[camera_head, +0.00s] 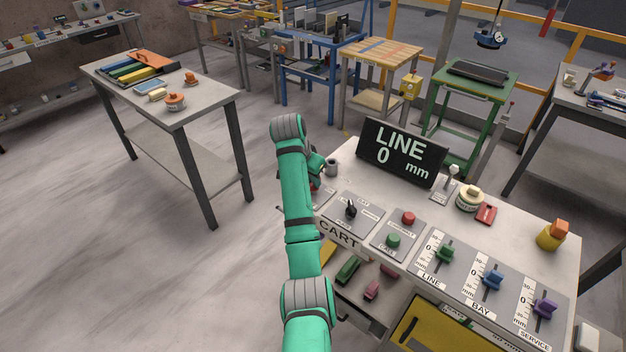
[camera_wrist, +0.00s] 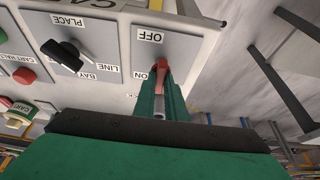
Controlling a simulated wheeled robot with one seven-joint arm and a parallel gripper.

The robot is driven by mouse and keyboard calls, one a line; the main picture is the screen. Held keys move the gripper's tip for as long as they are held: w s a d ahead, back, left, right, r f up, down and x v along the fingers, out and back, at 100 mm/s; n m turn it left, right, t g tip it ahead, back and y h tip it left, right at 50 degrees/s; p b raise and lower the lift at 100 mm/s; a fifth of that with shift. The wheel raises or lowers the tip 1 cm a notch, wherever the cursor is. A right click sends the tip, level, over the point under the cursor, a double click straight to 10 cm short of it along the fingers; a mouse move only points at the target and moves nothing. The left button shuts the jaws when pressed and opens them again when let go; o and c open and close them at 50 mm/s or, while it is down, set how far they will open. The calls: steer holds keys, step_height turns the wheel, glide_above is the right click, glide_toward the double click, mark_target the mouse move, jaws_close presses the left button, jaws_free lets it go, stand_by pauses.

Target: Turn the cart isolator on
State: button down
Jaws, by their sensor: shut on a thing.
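The cart isolator is a grey plate (camera_wrist: 178,48) with OFF and ON labels and a red lever (camera_wrist: 161,67). In the wrist view my gripper (camera_wrist: 161,88) is shut on the red lever, with green fingers on either side of it. The lever's end shows nearer the ON label than the OFF label; its base is partly hidden by the fingers. In the head view my arm covers most of the isolator plate (camera_head: 325,198), and only a bit of red shows beside my gripper (camera_head: 316,178).
Right of the isolator in the head view are a black selector knob (camera_head: 350,208), a red button (camera_head: 408,217), a green button (camera_head: 393,240) and several sliders. The LINE display (camera_head: 401,152) stands behind. Open floor (camera_head: 150,260) lies to the left.

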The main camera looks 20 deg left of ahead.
stand_by(0.4)
steer(key=c, duration=1.8)
jaws_free()
steer(key=v, duration=1.1)
steer(key=shift+w+a, duration=0.1)
steer(key=shift+a, duration=0.1)
